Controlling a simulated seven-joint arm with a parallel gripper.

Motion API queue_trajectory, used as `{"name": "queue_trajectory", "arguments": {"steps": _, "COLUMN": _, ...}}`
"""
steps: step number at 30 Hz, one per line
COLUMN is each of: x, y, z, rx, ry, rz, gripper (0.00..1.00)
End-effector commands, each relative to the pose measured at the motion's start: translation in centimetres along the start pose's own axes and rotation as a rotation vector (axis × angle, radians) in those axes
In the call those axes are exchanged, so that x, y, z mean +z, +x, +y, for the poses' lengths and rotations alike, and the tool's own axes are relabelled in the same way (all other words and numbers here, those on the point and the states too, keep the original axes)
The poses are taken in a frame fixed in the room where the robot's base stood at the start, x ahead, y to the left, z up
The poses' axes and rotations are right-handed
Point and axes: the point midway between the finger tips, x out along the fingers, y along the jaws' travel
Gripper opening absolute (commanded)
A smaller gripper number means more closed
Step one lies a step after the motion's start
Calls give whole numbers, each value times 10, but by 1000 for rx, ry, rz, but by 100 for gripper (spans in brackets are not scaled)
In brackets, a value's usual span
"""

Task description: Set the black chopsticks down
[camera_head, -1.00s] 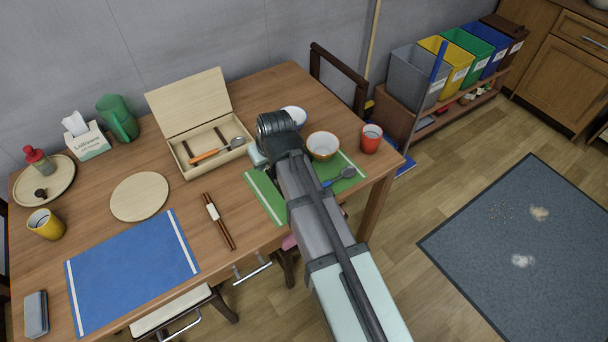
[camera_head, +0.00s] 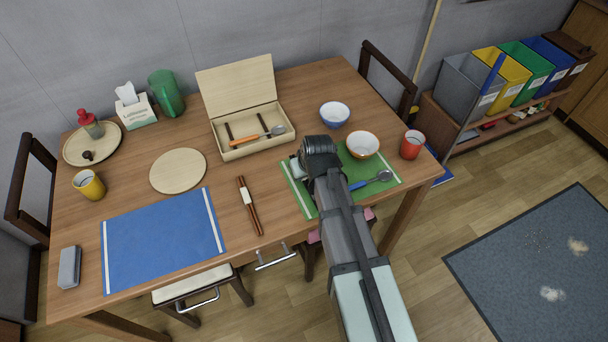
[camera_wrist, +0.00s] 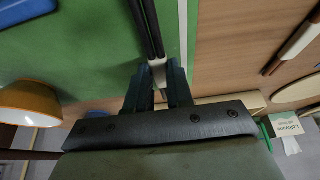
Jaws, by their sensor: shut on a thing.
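The black chopsticks (camera_wrist: 147,28) show in the wrist view, side by side with a white band around them. My gripper (camera_wrist: 158,85) is shut on them at the band. They are over the green placemat (camera_wrist: 60,60), along its white stripe; I cannot tell whether they touch it. In the head view my gripper (camera_head: 296,166) is over the left part of the green placemat (camera_head: 301,197), and my wrist hides the chopsticks there.
A blue-handled spoon (camera_head: 372,181) lies on the green mat, with an orange bowl (camera_head: 363,145) on its back edge. A red cup (camera_head: 411,145) stands right. An open wooden box (camera_head: 250,150) is behind; brown chopsticks (camera_head: 253,218) lie left. Bare table separates them from the mat.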

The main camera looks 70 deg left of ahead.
Motion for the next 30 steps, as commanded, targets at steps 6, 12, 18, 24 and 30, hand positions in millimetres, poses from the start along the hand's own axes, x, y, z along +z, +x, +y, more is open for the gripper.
{"name": "queue_trajectory", "arguments": {"steps": 6, "x": 5, "y": 12, "z": 0, "rx": 0, "ry": 0, "rz": 0, "gripper": 0}}
{"name": "queue_trajectory", "arguments": {"steps": 12, "x": 5, "y": 12, "z": 0, "rx": 0, "ry": 0, "rz": 0, "gripper": 0}}
{"name": "queue_trajectory", "arguments": {"steps": 18, "x": 6, "y": 14, "z": 0, "rx": 0, "ry": 0, "rz": 0, "gripper": 28}}
{"name": "queue_trajectory", "arguments": {"steps": 24, "x": 6, "y": 14, "z": 0, "rx": 0, "ry": 0, "rz": 0, "gripper": 47}}
{"name": "queue_trajectory", "arguments": {"steps": 30, "x": 6, "y": 14, "z": 0, "rx": 0, "ry": 0, "rz": 0, "gripper": 47}}
